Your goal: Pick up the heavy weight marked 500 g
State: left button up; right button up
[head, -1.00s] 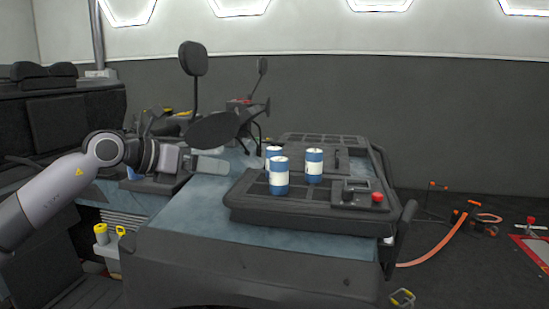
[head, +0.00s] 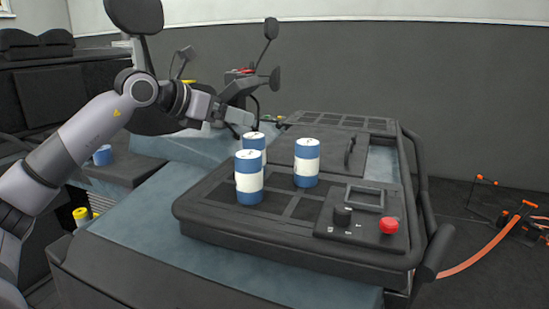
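Three blue cylinders with white bands stand upright on the black console: a front one (head: 249,177), one just behind it (head: 254,142) that it partly hides, and one to the right (head: 306,162). Their markings are too small to read, so I cannot tell which is 500 g. My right gripper is not in view.
The black console (head: 290,253) has a dark knob (head: 342,216), a red button (head: 389,226) and a raised rail (head: 424,190) on its right. Mirrors on stalks (head: 271,28) rise behind my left arm. A blue cylinder (head: 102,155) sits at the far left.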

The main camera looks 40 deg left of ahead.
aim_at(244, 143)
pick_arm(q)
notch_tip(244, 143, down, 7)
jog(key=b, duration=0.5)
jog(key=shift+r, duration=0.2)
jog(key=shift+d+f, duration=0.1)
jog(key=shift+w+f+p, duration=0.15)
jog(key=shift+w+p, duration=0.2)
jog(key=shift+p+x, duration=0.45)
jog(key=shift+x, duration=0.5)
jog(key=p+x, duration=0.1)
jog(key=x, duration=0.4)
jog(key=shift+f, duration=0.15)
jog(key=shift+s+r, duration=0.15)
jog(key=shift+r, duration=0.15)
jog(key=shift+a+p, duration=0.2)
jog(key=shift+p, duration=0.1)
jog(key=c, duration=1.4)
jog(key=shift+r, duration=0.25)
jog(key=shift+c, duration=0.4)
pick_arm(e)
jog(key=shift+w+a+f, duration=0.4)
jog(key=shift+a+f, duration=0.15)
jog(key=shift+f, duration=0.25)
pick_arm(q)
jog(key=shift+r, duration=0.1)
